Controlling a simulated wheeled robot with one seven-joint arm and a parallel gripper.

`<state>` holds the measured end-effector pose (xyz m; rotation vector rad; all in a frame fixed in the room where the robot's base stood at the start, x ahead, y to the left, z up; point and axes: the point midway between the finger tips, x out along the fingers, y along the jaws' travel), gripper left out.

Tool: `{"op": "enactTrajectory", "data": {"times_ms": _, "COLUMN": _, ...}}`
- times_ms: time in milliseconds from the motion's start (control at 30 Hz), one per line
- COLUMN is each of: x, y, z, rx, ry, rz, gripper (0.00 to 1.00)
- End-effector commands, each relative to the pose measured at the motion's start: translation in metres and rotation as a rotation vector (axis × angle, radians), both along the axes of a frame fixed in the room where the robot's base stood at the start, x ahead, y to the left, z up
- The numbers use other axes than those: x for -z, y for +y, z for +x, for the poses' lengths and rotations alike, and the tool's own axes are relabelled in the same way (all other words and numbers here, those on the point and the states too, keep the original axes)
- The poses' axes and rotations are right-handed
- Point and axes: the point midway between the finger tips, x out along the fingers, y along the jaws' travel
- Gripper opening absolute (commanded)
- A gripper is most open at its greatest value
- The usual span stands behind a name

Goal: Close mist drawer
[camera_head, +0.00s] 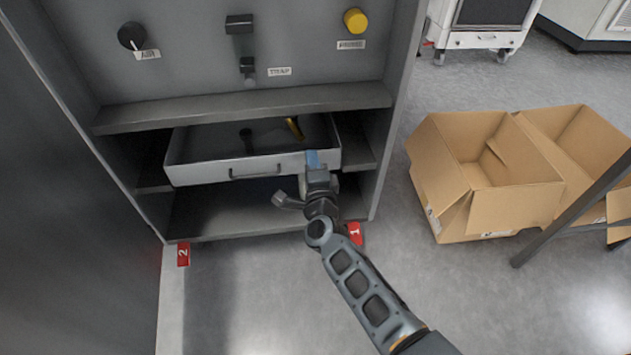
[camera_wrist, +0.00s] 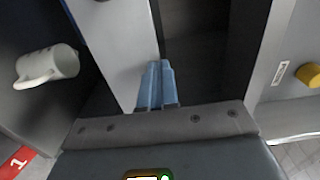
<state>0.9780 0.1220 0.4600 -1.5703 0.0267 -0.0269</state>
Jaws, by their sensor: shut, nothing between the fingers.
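The mist drawer (camera_head: 232,172) is a light grey tray pulled out of the grey cabinet, with its dark interior open to view. My gripper (camera_head: 312,160) is at the right part of the drawer front, well right of the handle. Its blue fingers are shut together and empty. In the wrist view the shut fingers (camera_wrist: 158,84) lie against or just in front of the pale drawer panel (camera_wrist: 112,40). I cannot tell whether they touch it. My gripper hides part of the drawer's right front.
The cabinet's upper panel carries a black knob (camera_head: 131,36) and a yellow knob (camera_head: 355,21). A ledge (camera_head: 240,107) runs above the drawer. A white mug (camera_wrist: 48,66) shows in the wrist view. Open cardboard boxes (camera_head: 490,185) stand right; floor in front is clear.

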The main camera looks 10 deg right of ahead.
Motion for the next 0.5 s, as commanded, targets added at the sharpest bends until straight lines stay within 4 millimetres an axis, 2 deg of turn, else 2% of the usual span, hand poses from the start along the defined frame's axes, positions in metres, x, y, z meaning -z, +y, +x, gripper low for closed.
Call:
{"op": "enactTrajectory", "data": {"times_ms": 200, "x": 0.001, "y": -0.001, "z": 0.014, "rx": 0.0, "ry": 0.0, "rz": 0.0, "gripper": 0.0}}
{"op": "enactTrajectory", "data": {"times_ms": 500, "x": -0.002, "y": -0.001, "z": 0.02, "rx": -0.001, "ry": 0.0, "rz": 0.0, "gripper": 0.0}}
